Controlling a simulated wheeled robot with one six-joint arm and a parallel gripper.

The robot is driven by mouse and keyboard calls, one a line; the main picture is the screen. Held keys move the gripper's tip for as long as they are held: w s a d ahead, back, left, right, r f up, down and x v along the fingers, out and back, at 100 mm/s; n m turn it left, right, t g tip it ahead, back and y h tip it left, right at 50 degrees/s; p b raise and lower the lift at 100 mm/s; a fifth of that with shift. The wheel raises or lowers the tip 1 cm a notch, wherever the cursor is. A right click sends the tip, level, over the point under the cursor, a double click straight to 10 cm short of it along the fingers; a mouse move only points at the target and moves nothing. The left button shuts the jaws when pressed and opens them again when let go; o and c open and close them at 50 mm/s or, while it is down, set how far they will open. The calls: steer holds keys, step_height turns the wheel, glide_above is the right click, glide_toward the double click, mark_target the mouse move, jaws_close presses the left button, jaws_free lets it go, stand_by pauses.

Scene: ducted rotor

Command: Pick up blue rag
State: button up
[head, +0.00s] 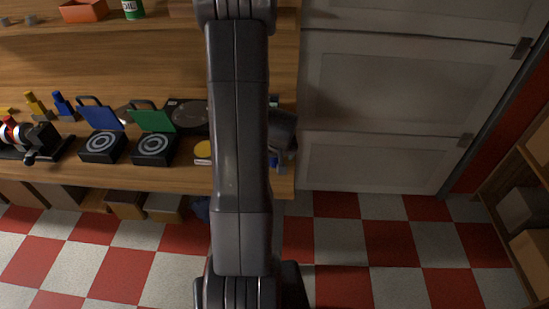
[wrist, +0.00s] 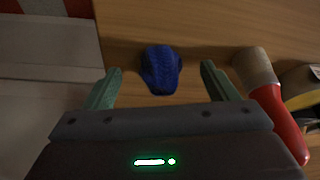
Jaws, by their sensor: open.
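The blue rag (wrist: 160,70) lies crumpled on the wooden bench top, near its edge, in the wrist view. My gripper (wrist: 160,80) is open and empty, with one green finger on each side of the rag's line and the rag just beyond and between the fingertips. I cannot tell how high the fingers are above the wood.
A brush with a red handle (wrist: 278,120) lies close to the right finger in the wrist view. Devices with a blue lid (head: 102,145) and a green lid (head: 153,148) stand left on the bench (head: 240,185). A grey door (head: 390,90) is to the right. Checkered floor is clear.

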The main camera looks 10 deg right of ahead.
steer(key=shift+w+f, duration=0.25)
steer(key=shift+f, duration=0.3)
steer(key=shift+c, duration=0.2)
steer(key=c, duration=1.1)
